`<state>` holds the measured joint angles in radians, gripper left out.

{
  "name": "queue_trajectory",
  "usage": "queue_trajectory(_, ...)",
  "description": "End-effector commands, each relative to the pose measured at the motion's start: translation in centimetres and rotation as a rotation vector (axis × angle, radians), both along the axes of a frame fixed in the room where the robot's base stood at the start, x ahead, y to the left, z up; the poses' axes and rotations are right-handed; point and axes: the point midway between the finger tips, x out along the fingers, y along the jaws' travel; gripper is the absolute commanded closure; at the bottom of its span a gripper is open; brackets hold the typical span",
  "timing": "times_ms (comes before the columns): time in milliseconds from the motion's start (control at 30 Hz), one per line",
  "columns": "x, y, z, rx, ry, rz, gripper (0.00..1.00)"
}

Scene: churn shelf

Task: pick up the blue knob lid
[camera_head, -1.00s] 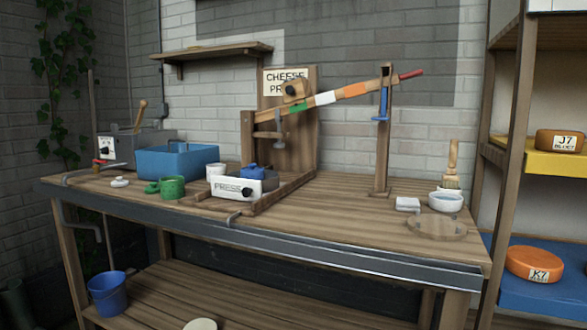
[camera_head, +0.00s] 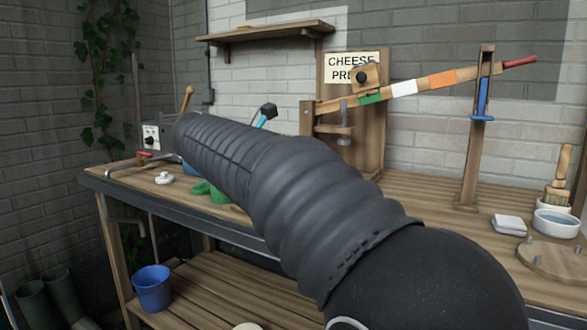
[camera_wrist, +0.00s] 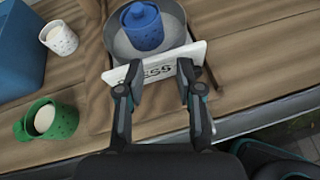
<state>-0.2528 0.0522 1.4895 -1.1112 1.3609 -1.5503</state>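The blue knob lid (camera_wrist: 138,15) sits on top of a blue perforated mould (camera_wrist: 147,40), which stands in a round grey pan (camera_wrist: 178,22) in the wrist view. My gripper (camera_wrist: 160,68) is open and empty. Its two fingertips are apart over the white PRESS plate (camera_wrist: 112,76), on the near side of the lid. Neither finger touches the lid. In the head view my arm hides the lid, the mould and the pan.
In the wrist view a green cup (camera_wrist: 58,122), a white cup (camera_wrist: 62,38) and a blue tub (camera_wrist: 20,50) stand left of the pan. The cheese press post (camera_head: 474,140) and lever (camera_head: 435,82) rise at the bench's right. Bare bench lies between.

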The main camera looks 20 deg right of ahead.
Motion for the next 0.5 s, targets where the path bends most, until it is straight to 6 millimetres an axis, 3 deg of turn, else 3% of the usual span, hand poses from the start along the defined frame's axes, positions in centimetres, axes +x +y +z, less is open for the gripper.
queue_trajectory(100, 1.7, 0.5, 1.6, -0.102, 0.057, 0.025, 0.64)
queue_trajectory(233, 2.4, 0.0, 2.1, -0.147, 0.084, 0.028, 0.64)
queue_trajectory(500, 4.2, -4.3, 0.6, -0.149, 0.086, 0.018, 0.64)
